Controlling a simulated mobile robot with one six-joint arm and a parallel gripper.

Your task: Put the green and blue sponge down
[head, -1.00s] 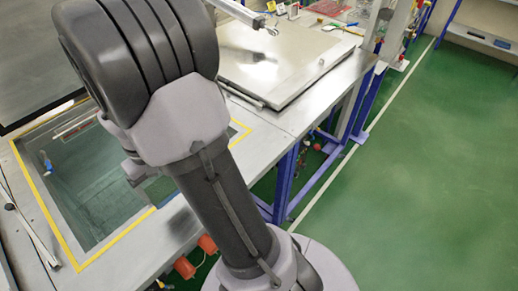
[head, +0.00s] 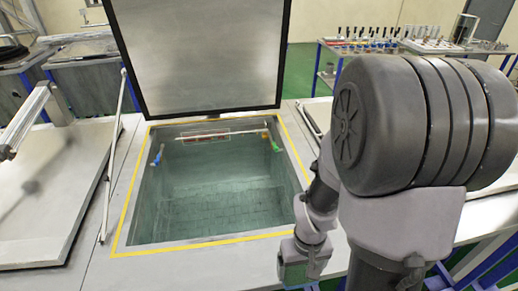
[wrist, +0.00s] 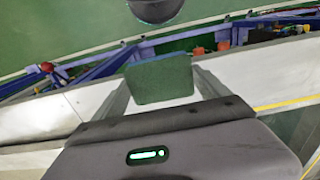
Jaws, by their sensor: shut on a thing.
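The green and blue sponge (wrist: 160,82) shows in the wrist view as a flat, dark green block with a bluish edge. My gripper (wrist: 162,90) is shut on it, one finger along each side. In the head view my gripper (head: 303,262) hangs low, by the front rim right of the open tank.
The open tank (head: 220,239) has a yellow-taped rim and a raised metal lid (head: 205,55). A closed lid panel (head: 35,205) lies to its left. Metal counter (head: 190,265) runs along the front. In the wrist view, blue framework (wrist: 100,75) and green floor lie beyond the counter edge.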

